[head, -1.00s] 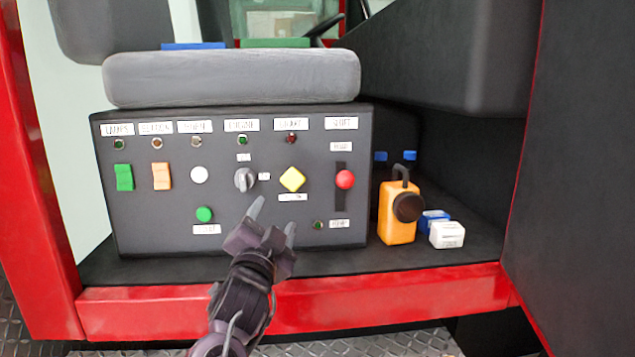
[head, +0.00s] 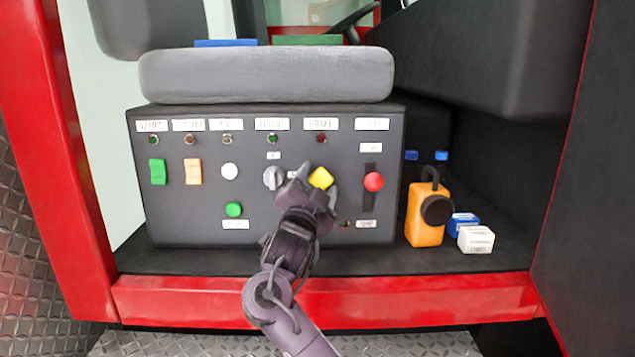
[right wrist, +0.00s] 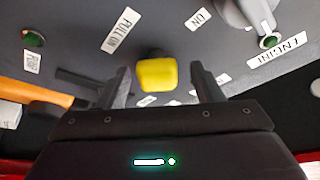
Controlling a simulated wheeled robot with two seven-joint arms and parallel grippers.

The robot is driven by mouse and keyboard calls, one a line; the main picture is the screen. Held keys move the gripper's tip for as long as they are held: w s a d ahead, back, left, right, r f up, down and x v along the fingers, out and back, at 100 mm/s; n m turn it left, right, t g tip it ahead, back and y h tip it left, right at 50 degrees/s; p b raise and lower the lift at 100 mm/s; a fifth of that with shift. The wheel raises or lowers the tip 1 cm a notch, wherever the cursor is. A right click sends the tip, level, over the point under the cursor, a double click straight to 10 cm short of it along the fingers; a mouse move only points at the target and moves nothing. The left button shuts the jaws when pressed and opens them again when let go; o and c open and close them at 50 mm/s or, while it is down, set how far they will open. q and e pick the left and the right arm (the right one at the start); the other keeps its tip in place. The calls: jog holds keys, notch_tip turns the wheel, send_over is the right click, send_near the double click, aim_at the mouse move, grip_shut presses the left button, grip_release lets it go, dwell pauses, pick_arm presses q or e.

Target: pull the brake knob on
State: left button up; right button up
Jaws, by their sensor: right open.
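The brake knob (head: 321,178) is a yellow, diamond-set knob on the dark control panel (head: 190,228), below the brake label and its red lamp (head: 321,139). In the right wrist view the yellow knob (right wrist: 157,74) sits ahead, between the two fingertips. My right gripper (head: 318,182) is open, with one finger on each side of the knob in the picture. It also shows open in the right wrist view (right wrist: 160,85). I see no contact between fingers and knob. My left gripper is out of view.
The grey rotary engine switch (head: 271,178) is close left of the gripper. The red slider knob (head: 373,182) is to its right. Green and orange rockers stand further left. An orange can (head: 425,215) and small boxes (head: 476,239) stand right of the panel. A grey seat (head: 265,76) overhangs above.

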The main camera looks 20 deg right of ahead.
jog(key=shift+w+d+f, duration=0.15)
jog(key=shift+d, duration=0.05)
jog(key=c, duration=0.5)
grip_shut()
jog(key=shift+s+a+f+b, duration=0.1)
jog(key=shift+s+a+b, duration=0.1)
jog(key=shift+s, duration=0.35)
jog(key=shift+s+a+b, duration=0.15)
jog(key=shift+s+a, duration=0.05)
jog(key=shift+s, duration=0.35)
jog(key=shift+w+f, duration=0.1)
jog(key=shift+o, duration=1.2)
grip_release()
jog(key=shift+o, duration=1.3)
jog(key=shift+s+r, duration=0.2)
jog(key=shift+s, duration=0.05)
